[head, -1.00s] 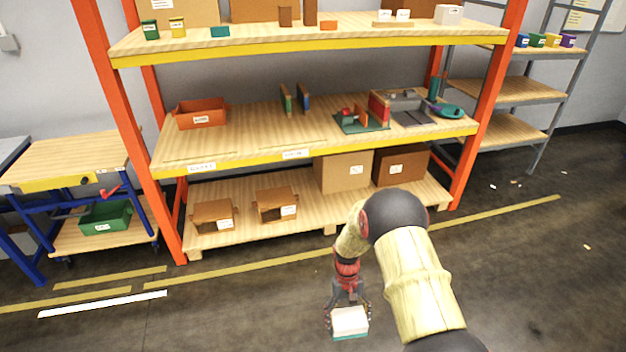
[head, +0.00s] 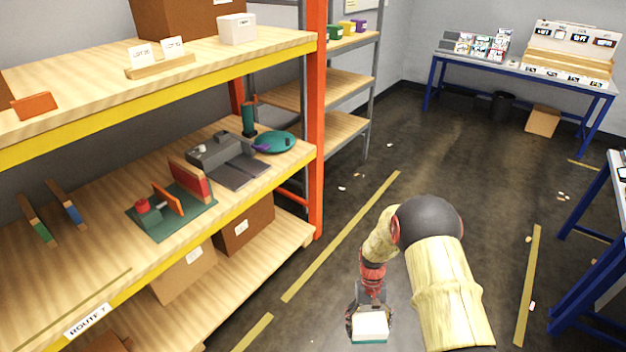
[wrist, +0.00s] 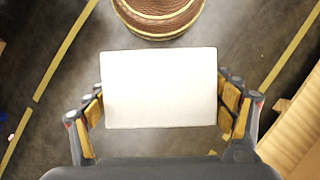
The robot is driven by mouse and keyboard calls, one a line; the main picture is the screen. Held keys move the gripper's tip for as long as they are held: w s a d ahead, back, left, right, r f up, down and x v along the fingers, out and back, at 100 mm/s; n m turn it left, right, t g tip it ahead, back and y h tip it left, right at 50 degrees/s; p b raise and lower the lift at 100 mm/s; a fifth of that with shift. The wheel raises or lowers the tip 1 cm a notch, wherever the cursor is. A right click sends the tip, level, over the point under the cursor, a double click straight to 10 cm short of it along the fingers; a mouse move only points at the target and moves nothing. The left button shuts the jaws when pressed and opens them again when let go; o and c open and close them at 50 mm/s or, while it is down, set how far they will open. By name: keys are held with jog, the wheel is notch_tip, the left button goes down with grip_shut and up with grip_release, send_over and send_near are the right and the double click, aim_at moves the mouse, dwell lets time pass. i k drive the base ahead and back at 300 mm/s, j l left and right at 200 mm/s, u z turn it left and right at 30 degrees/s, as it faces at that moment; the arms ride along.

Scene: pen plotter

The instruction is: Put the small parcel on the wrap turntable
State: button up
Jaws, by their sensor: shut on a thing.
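The small parcel (head: 370,326) is a white-topped box with a teal lower edge. My gripper (head: 368,310) is shut on it and holds it above the floor, in front of the shelf. In the wrist view the parcel (wrist: 159,88) fills the middle, with a finger pad at its left and right sides. The wrap turntable appears to be the round teal disc (head: 274,142) at the right end of the middle shelf, with a dark green upright roll (head: 249,119) behind it. The turntable is well up and left of my gripper.
A grey machine (head: 228,158) stands left of the disc, and a green fixture with red and orange plates (head: 172,209) is farther left. An orange post (head: 316,120) stands at the shelf's right end. Blue tables (head: 520,75) stand at back right. The floor between is open.

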aim_at(273, 139)
jog(key=i+l+u, duration=0.15)
jog(key=i, duration=0.3)
jog(key=i+l+u, duration=0.15)
jog(key=i, duration=0.25)
jog(key=i+l+u, duration=0.15)
jog(key=i, duration=0.25)
jog(key=i+l+u, duration=0.1)
jog(key=i+l, duration=0.15)
jog(key=i, duration=0.15)
